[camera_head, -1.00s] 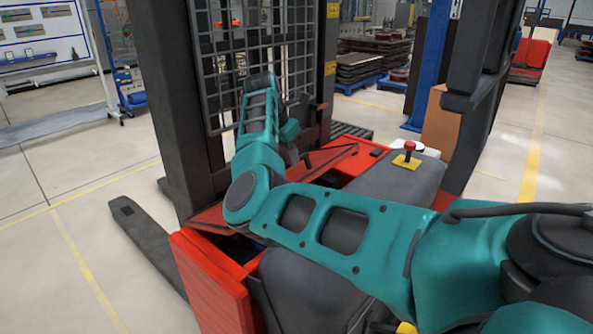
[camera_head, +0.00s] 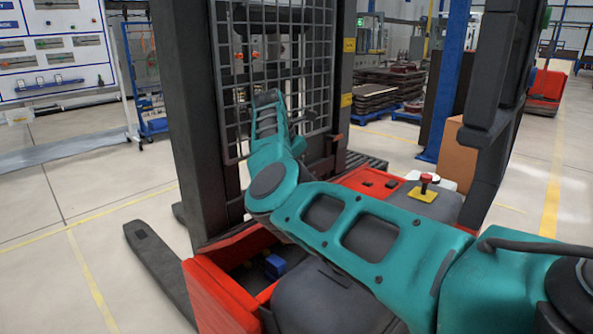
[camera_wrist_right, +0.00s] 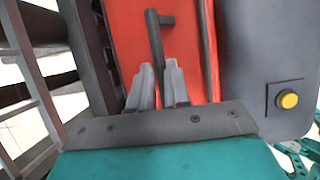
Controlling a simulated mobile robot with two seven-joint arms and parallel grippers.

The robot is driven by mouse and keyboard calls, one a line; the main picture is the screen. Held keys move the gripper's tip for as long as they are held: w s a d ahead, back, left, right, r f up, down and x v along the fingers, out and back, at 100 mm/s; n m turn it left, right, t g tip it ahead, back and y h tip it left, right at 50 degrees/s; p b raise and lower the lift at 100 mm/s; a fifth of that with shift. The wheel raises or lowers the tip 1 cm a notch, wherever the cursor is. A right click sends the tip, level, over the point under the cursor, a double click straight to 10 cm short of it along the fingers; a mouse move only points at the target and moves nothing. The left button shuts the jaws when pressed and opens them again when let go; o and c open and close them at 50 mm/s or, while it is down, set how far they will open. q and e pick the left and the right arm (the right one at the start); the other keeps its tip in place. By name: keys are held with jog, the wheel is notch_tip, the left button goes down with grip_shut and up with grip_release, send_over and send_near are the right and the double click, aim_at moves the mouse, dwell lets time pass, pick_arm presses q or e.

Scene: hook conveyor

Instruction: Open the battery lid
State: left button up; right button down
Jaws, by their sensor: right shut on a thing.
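The battery lid is a red panel (camera_wrist_right: 130,45) with a black bar handle (camera_wrist_right: 155,45) in the right wrist view. My right gripper (camera_wrist_right: 166,75) has its two grey fingers on either side of the handle's lower end, shut on it. In the head view my teal right arm hides the gripper, the handle and most of the lid; a dark red strip of the lid (camera_head: 233,239) shows left of the arm. Below it the battery compartment (camera_head: 246,283) is exposed, with a blue block (camera_head: 276,265) inside. My left gripper is not in view.
The forklift's dark mast (camera_head: 190,120) and mesh guard (camera_head: 310,90) stand close behind my wrist. A red stop button on a yellow base (camera_head: 424,194) sits right of the arm. A fork (camera_head: 160,270) extends at left, with clear floor beyond it.

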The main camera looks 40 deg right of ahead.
jog(key=c, duration=1.2)
grip_release()
jog(key=shift+w+a+f, duration=0.2)
jog(key=shift+w+f, duration=0.05)
jog(key=shift+f, duration=0.2)
jog(key=shift+w+a+f, duration=0.2)
jog(key=shift+w+f, duration=0.05)
jog(key=shift+f, duration=0.15)
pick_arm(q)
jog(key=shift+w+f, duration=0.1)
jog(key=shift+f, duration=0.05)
pick_arm(e)
jog(key=shift+o, duration=0.2)
jog(key=shift+w+a+r, duration=0.1)
jog(key=shift+a+r, duration=0.05)
jog(key=shift+r, duration=0.5)
pick_arm(q)
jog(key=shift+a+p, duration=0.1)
jog(key=shift+p, duration=0.3)
pick_arm(e)
jog(key=v, duration=1.2)
jog(key=shift+s+d, duration=0.3)
jog(key=shift+d, duration=0.05)
jog(key=shift+r, duration=0.15)
